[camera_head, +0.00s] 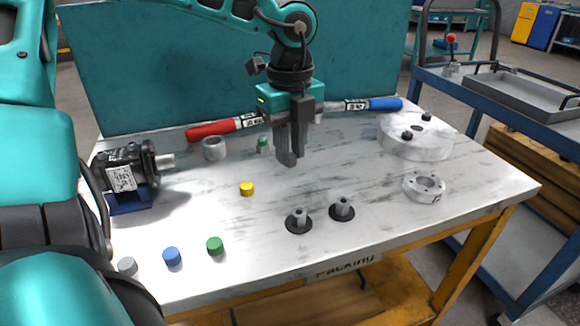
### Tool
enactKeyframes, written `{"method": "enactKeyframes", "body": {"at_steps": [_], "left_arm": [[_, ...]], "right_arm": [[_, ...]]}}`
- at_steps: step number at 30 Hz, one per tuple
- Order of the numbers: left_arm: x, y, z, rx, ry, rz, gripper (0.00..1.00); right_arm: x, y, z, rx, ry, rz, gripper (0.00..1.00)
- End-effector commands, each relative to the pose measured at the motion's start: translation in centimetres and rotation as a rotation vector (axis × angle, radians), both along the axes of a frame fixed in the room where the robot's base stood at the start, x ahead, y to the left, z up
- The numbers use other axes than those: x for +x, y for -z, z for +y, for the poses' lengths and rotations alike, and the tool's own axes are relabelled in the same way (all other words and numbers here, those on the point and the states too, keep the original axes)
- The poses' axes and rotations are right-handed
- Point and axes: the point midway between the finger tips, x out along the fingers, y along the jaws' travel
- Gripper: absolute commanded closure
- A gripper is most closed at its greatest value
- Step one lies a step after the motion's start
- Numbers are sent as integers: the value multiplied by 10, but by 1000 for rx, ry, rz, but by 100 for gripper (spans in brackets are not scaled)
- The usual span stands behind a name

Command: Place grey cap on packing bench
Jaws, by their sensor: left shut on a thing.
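A light grey cap (127,266) stands on the white-topped packing bench (380,225), at its front left corner, partly beside my teal arm. My left gripper (288,158) points down over the back middle of the bench, well away from that cap. Its dark fingers are closed on a small, dark grey thing at the tips, which the fingers largely hide. I cannot tell exactly what it is, or how high it is above the top. My right gripper is out of view.
Blue (172,256), green (214,246) and yellow (247,188) caps stand on the bench. A motor (128,172) is at left, two flanged posts (298,220) at front, a ring (424,186) and round plate (415,140) at right. Bars with red and blue grips (215,130) lie behind.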

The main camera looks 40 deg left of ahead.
Motion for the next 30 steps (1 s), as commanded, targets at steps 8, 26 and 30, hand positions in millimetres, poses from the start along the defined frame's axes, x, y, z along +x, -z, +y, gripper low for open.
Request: {"method": "enactKeyframes", "body": {"at_steps": [8,26,30], "left_arm": [[-1,39,0,-1,0,4,100],[0,43,0,-1,0,1,60],[0,43,0,-1,0,1,52]], "right_arm": [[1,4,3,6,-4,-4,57],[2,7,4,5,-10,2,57],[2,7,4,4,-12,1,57]]}}
